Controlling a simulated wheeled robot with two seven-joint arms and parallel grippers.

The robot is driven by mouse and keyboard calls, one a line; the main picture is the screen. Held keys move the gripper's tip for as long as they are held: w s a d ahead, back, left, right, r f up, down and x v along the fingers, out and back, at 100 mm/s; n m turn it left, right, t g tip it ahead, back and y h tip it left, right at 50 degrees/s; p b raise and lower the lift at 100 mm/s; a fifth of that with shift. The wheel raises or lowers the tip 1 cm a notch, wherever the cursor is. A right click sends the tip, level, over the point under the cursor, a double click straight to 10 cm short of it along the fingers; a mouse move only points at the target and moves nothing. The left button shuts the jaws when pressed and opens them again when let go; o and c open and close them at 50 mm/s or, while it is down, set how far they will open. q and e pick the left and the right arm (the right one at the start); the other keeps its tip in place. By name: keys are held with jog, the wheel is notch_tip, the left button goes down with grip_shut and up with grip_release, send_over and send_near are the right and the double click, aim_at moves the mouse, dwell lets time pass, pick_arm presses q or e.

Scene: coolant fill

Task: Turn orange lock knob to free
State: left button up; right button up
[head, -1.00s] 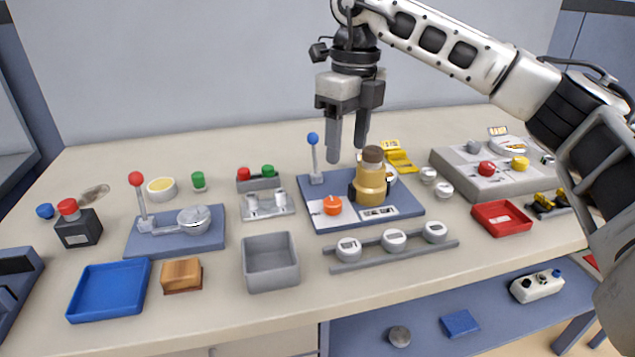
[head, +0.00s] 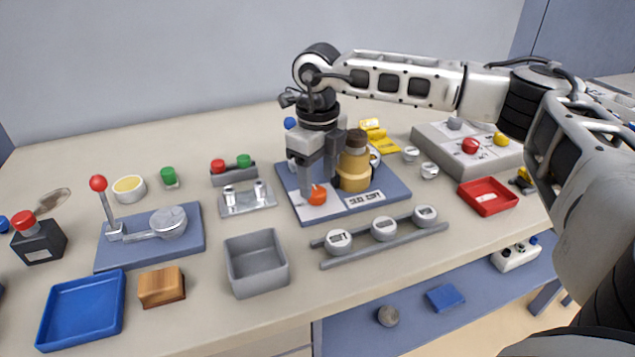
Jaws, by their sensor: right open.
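The orange lock knob (head: 317,195) sits on a white patch at the front left of a blue plate (head: 395,187). My right gripper (head: 314,188) points down right at the knob, with a finger beside it. The jaws are open; whether they touch the knob I cannot tell. A brass cylinder with a brown cap (head: 354,162) stands on the plate just right of the gripper. A blue-knobbed lever (head: 290,123) on the same plate is mostly hidden behind the gripper. My left gripper is not in view.
In front of the plate is a grey rail with round white gauges (head: 383,228). A grey bin (head: 256,263) stands front left. A red tray (head: 487,196) and a grey button box (head: 468,147) are at right. A red-knobbed lever (head: 98,184) stands at left.

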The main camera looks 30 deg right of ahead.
aim_at(317, 195)
jog(key=shift+f, duration=1.35)
jog(key=c, duration=1)
